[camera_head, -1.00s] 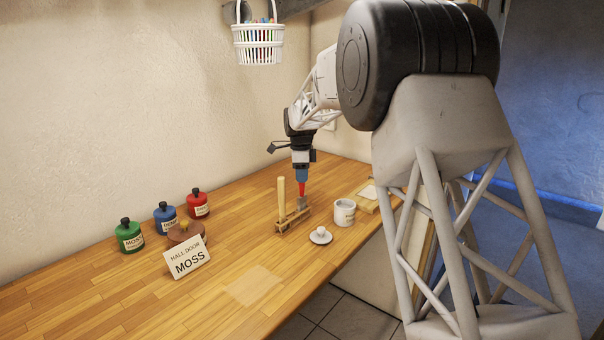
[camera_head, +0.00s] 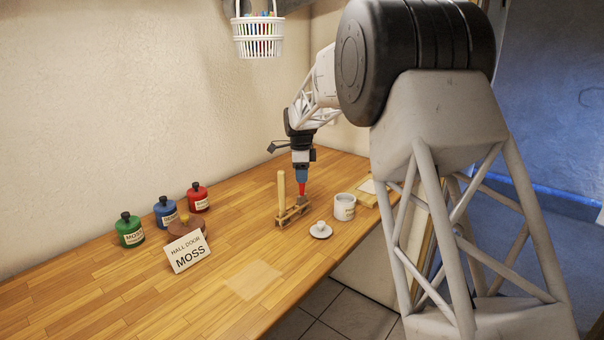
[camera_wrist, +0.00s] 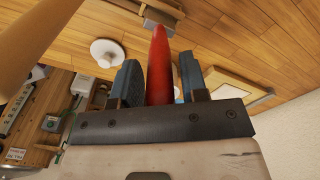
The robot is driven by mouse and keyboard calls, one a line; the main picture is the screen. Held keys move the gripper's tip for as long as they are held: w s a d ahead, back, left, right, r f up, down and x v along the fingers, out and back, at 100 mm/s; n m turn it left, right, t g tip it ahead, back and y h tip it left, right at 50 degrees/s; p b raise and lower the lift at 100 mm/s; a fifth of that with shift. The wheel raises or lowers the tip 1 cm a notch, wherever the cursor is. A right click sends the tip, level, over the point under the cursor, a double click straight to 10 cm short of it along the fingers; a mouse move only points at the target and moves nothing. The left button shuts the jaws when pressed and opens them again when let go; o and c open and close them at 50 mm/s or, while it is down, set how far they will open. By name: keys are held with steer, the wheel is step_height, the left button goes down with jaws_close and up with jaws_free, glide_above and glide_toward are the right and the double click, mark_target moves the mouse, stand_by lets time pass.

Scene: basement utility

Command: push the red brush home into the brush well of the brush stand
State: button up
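The red brush (camera_head: 302,188) points down beneath my gripper (camera_head: 301,175), its grey head at the wooden brush stand (camera_head: 287,219). The head is partly hidden by the stand, so I cannot tell how deep it sits in the well. A tall pale wooden post (camera_head: 281,190) rises at the stand's left. In the wrist view, the red handle (camera_wrist: 160,65) runs between the two blue fingers of my gripper (camera_wrist: 160,82), which are closed around it. The brush's far end meets the stand (camera_wrist: 160,16) at the top of that view.
Green (camera_head: 130,232), blue (camera_head: 166,213) and red (camera_head: 198,198) bottles and a MOSS card (camera_head: 188,252) are left.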

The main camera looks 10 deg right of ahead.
steer(key=shift+o, duration=0.9)
steer(key=shift+a+r, duration=0.15)
steer(key=shift+r, duration=3.75)
